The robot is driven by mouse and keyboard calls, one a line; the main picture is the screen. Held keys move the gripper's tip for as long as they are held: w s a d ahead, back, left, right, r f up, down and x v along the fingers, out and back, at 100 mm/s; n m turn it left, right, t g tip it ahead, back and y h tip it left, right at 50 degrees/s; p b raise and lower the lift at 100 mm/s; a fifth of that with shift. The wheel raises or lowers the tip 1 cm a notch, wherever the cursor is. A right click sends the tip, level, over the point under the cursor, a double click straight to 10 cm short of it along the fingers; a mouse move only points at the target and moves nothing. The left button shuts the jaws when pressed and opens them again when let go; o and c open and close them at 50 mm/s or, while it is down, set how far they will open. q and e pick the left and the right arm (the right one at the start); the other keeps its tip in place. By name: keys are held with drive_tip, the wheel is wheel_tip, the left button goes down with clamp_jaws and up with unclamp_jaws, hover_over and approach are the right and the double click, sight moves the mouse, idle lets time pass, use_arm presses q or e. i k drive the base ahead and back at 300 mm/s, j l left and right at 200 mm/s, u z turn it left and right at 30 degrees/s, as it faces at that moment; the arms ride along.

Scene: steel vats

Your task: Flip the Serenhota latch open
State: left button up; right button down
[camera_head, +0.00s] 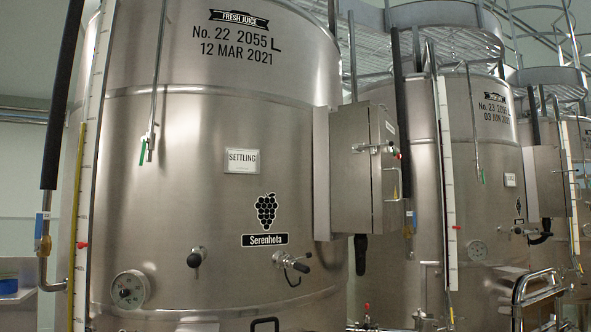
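The large steel vat (200,200) on the left carries a black grape label reading Serenhota (264,240). Just below the label is a fitting with a black-tipped lever (293,265) sticking out to the right. A black knob (195,257) sits to its left. A dark curved handle (264,322) is cut off by the bottom edge. I cannot tell which of these is the latch, or whether it is open. Neither of my grippers shows in the head view.
A steel box (362,170) with a side handle juts out right of the Serenhota vat. A round gauge (130,290) is at lower left. A second vat (480,180) stands to the right. Pipes (60,110) run down the left. Chrome bars (535,290) show at lower right.

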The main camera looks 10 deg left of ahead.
sight(356, 147)
drive_tip(key=i+l+u, duration=0.55)
drive_tip(key=l+u, duration=0.15)
drive_tip(key=l, duration=0.2)
drive_tip(key=i+l+u, duration=0.2)
drive_tip(key=l, duration=0.15)
